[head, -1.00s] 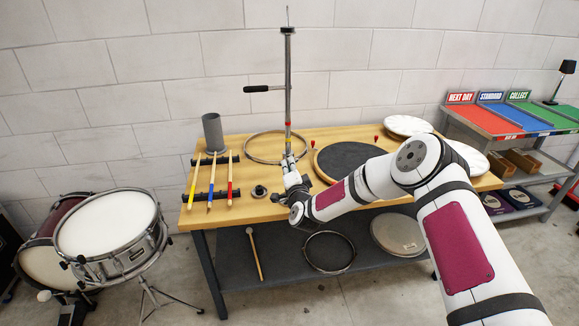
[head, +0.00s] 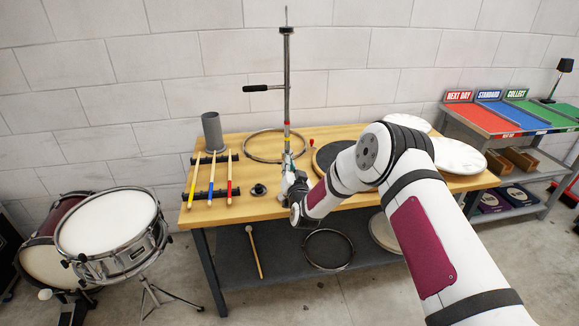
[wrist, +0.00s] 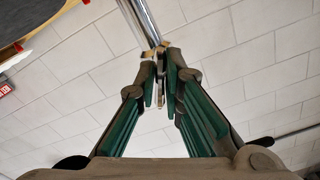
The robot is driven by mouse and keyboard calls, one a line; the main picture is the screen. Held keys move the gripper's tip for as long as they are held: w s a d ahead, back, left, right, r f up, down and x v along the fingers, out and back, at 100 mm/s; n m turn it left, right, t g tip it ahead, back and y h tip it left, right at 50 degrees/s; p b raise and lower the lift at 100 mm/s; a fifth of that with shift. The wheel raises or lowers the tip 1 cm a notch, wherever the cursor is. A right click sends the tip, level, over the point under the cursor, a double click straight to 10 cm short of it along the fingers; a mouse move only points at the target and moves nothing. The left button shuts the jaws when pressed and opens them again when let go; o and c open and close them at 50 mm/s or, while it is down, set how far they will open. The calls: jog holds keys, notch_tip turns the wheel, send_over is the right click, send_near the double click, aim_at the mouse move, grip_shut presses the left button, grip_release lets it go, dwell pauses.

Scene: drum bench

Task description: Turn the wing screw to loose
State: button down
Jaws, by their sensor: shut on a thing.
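A tall chrome stand (head: 287,100) rises from the bench, with a red and a yellow band on its tube and a black side handle (head: 264,88). In the wrist view the chrome tube (wrist: 139,18) runs up to my fingertips. My gripper (head: 288,166) is at the lower part of the stand. In the wrist view its fingers (wrist: 163,66) are closed together around a small metal piece at the tube, which I take as the wing screw. Most of the wing screw is hidden between the fingers, so its turn angle cannot be told.
Drumsticks (head: 211,180) lie on a dark rack to the left, beside a grey cup (head: 212,130). A metal hoop (head: 262,146) lies behind the stand. A dark round pad (head: 328,155) is partly behind my arm. A snare drum (head: 110,225) stands left of the bench.

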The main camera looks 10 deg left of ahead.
jog(key=shift+f, duration=0.15)
dwell(0.3)
jog(key=c, duration=1.7)
grip_release()
jog(key=shift+s, duration=0.1)
jog(key=v, duration=1.2)
